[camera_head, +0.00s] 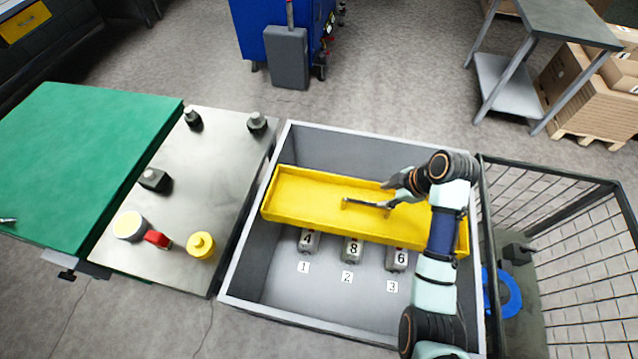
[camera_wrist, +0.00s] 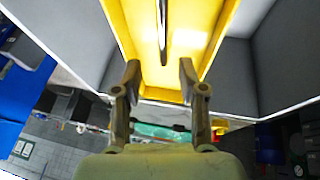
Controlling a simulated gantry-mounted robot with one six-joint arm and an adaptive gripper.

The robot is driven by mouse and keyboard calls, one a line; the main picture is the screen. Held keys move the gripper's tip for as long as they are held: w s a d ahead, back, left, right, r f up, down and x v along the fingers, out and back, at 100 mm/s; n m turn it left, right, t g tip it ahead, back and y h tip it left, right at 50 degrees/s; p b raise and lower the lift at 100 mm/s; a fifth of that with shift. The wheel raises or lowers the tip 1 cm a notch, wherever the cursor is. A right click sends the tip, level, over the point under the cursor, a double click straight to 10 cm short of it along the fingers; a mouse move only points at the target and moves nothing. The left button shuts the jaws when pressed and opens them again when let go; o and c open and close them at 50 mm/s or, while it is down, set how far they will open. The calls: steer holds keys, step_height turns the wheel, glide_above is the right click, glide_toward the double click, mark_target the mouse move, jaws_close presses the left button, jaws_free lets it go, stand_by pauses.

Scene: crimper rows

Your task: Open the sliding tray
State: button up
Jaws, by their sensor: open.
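The sliding tray (camera_head: 300,195) is a long yellow tray lying across the grey box (camera_head: 246,222) in the head view. A thin dark bar handle (camera_head: 360,203) stands out at about its middle. My gripper (camera_head: 387,197) is over the tray at the handle's right end, with its fingers apart. In the wrist view my gripper (camera_wrist: 160,70) is open and empty. The handle (camera_wrist: 163,30) lies ahead of the fingertips, lined up with the gap between them. I cannot tell whether a finger touches it. My arm hides the tray's right part in the head view.
Grey blocks marked 4, 8 and 6 (camera_head: 351,248) sit in the box in front of the tray, by labels 1, 2 and 3. A metal table (camera_head: 205,170) with several small items is at left. A wire cage (camera_head: 560,250) stands at right.

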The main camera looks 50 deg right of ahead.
mark_target(371, 204)
steer(key=b+x, duration=0.1)
steer(key=x, duration=0.1)
steer(key=b+x, duration=0.1)
steer(key=x, duration=0.2)
steer(key=b+x, duration=0.1)
steer(key=x, duration=0.2)
steer(key=shift+s+f, duration=0.15)
steer(key=shift+s, duration=0.25)
jaws_close()
